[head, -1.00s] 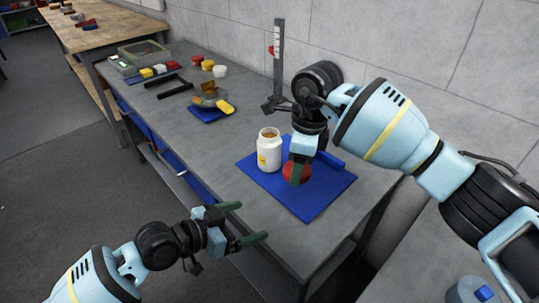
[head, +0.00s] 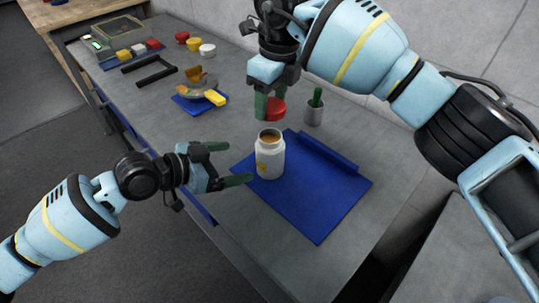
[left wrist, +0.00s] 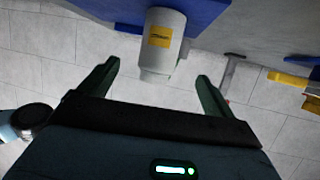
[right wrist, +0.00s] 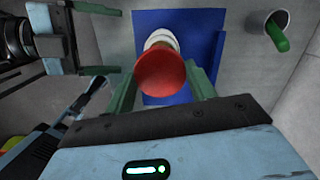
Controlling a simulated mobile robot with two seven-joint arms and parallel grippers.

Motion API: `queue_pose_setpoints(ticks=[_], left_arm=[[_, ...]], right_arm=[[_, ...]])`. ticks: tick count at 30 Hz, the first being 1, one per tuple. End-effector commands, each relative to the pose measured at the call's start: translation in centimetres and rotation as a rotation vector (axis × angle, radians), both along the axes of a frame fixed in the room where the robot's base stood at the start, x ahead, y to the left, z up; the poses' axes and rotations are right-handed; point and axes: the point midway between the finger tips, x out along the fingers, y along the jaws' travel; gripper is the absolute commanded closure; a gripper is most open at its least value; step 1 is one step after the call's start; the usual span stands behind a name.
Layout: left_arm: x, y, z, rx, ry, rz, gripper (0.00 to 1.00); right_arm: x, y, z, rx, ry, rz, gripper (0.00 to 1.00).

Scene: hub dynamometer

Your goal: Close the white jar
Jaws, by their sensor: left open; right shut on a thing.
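The white jar (head: 270,160) stands upright and open on the blue mat (head: 320,205), with a yellow label and brownish contents at its mouth. My right gripper (head: 267,106) is shut on the red lid (head: 276,110) and holds it above the jar. In the right wrist view the lid (right wrist: 160,73) hides part of the jar (right wrist: 158,37). My left gripper (head: 239,163) is open just left of the jar, its fingers pointing at it. In the left wrist view the jar (left wrist: 162,42) appears upside down, ahead of and between the fingertips.
A grey cup (head: 314,113) with a green-handled tool stands behind the mat. A small blue mat (head: 187,106) with a bowl and a yellow item lies farther left. A black bracket (head: 152,76) and several coloured lids (head: 206,49) are farther back. The mat's right part is clear.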

Motion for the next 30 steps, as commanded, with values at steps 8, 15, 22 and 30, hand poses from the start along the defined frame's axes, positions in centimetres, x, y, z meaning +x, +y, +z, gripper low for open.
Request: queue_pose_setpoints(ticks=[8, 15, 22, 30], left_arm=[[0.6, -0.9, -0.4, -0.002, 0.000, -0.001, 0.10], [2.5, -3.8, -1.8, -0.002, 0.000, -0.001, 0.10], [4.5, -6.8, -3.2, -0.002, -0.001, 0.000, 0.10], [5.9, -8.9, -4.3, -0.001, -0.001, 0.000, 0.10]], right_arm=[[0.0, 0.0, 0.0, 0.000, 0.000, 0.001, 0.66], [0.0, 0.0, 0.0, 0.000, 0.000, 0.001, 0.66], [0.0, 0.0, 0.0, 0.000, 0.000, 0.001, 0.66], [0.0, 0.0, 0.0, 0.000, 0.000, 0.001, 0.66]])
